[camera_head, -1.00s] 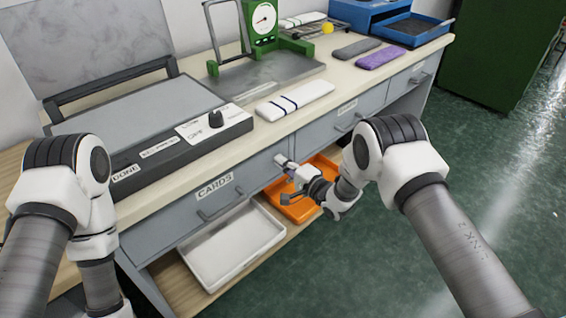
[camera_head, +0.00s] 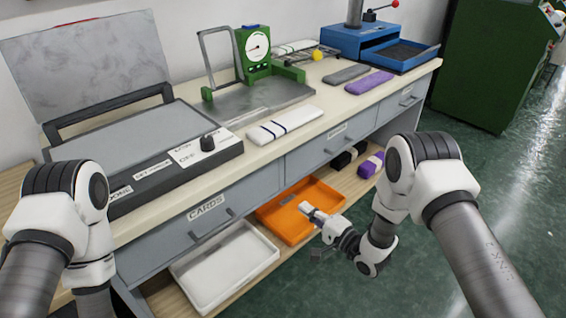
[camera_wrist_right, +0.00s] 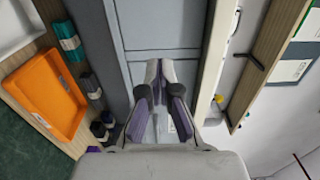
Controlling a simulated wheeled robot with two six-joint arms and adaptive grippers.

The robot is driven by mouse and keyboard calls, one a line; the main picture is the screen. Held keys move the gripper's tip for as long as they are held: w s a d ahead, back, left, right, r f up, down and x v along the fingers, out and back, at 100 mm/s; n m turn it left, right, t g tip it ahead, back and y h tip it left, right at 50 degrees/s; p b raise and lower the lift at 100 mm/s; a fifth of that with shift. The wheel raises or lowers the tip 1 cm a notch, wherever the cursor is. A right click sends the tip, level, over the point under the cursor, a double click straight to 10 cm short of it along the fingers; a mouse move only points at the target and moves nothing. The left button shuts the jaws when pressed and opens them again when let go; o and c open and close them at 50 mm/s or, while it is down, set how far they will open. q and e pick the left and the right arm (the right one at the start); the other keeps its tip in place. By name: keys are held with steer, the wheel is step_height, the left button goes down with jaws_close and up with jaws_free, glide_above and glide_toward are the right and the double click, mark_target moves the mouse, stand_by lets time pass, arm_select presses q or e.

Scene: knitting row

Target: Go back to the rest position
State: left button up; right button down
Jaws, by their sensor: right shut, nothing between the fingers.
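My right gripper (camera_head: 306,208) is in front of the workbench in the head view. It overlaps the near part of the orange tray in the picture and holds nothing. In the right wrist view its two grey and purple fingers (camera_wrist_right: 160,72) are together at the tips, with grey drawer fronts behind them. My left arm (camera_head: 65,220) shows at the left edge of the head view, folded. Its gripper is out of view.
The bench has grey drawers, one labelled CARDS (camera_head: 207,208). Below are a white tray (camera_head: 190,283), an orange tray (camera_head: 268,228) and dark and purple bundles (camera_head: 370,165). A striped white piece (camera_head: 285,125) lies on top.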

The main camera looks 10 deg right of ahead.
steer(key=s+d+f+n+g+h+p, duration=0.2)
steer(key=s+g, duration=0.3)
steer(key=s, duration=0.7)
steer(key=s+d+f+n+g+h+p, duration=0.2)
steer(key=s+d+n+g+h+p, duration=0.2)
steer(key=s, duration=0.9)
steer(key=s+d+f+n+g+h+p, duration=0.2)
steer(key=s+d+n+g+h+p, duration=0.1)
steer(key=s, duration=0.9)
steer(key=d+n+g+h, duration=0.1)
steer(key=d+g, duration=0.1)
steer(key=shift+s+f+g+h+p, duration=0.2)
steer(key=shift+s+g+h+p, duration=0.1)
steer(key=shift+s+p, duration=0.1)
